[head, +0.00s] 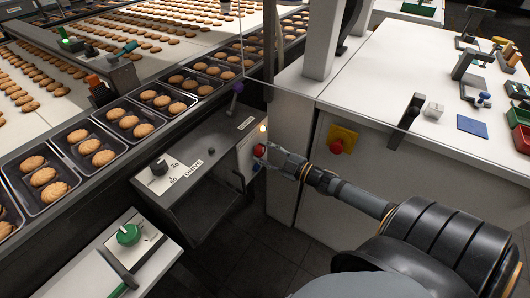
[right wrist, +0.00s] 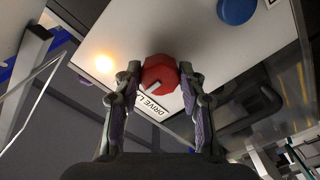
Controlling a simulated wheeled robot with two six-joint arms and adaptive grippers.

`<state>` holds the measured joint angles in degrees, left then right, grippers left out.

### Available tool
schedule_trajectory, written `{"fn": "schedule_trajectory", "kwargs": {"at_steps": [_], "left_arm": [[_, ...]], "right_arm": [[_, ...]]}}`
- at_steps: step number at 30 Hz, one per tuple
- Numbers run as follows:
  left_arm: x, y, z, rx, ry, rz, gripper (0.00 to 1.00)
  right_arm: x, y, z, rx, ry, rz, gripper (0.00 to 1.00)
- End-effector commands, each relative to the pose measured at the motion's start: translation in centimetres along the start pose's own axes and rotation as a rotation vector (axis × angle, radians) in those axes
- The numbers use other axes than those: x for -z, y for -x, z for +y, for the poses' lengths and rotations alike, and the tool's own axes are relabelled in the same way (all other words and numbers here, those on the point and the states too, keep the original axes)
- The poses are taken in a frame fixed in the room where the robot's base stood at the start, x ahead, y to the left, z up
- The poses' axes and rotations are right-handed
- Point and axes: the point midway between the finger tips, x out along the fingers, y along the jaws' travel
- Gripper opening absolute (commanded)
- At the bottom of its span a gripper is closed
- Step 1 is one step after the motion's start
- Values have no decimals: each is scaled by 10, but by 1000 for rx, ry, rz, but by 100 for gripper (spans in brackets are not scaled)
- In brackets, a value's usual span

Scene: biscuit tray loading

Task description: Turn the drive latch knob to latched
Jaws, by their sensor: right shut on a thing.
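The red drive latch knob (head: 258,150) sits on the pale upright panel (head: 245,151) at the end of the grey control housing. In the right wrist view the red knob (right wrist: 160,73) has a pale pointer mark, set at a slant, and a partly hidden "DRIVE L..." label (right wrist: 153,107) beside it. My right gripper (head: 264,155) has reached the panel from the right, and its two fingers close on the knob from both sides. Part of the knob is hidden by the fingers. My left gripper is in neither view.
A lit amber lamp (right wrist: 104,63) and a round blue button (right wrist: 236,10) flank the knob. A black dial (head: 159,167) and a green knob (head: 129,234) are on panels to the left. Biscuit trays (head: 128,120) line the conveyor. A red button on yellow (head: 342,140) is on the right cabinet.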

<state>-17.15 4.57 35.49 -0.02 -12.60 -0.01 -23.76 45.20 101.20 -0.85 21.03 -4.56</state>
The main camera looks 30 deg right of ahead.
Motion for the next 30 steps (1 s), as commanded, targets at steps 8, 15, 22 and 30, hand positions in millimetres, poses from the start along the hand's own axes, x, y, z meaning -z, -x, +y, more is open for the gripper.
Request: {"fn": "schedule_trajectory", "kwargs": {"at_steps": [8, 15, 22, 30], "left_arm": [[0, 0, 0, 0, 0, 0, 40], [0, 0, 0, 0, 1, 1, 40], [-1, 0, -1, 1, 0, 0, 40], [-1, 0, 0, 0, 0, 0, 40]], "right_arm": [[-1, 0, -1, 1, 2, -1, 42], [0, 0, 0, 1, 1, 0, 63], [0, 0, 0, 1, 0, 0, 63], [0, 22, -2, 8, 1, 1, 63]]}}
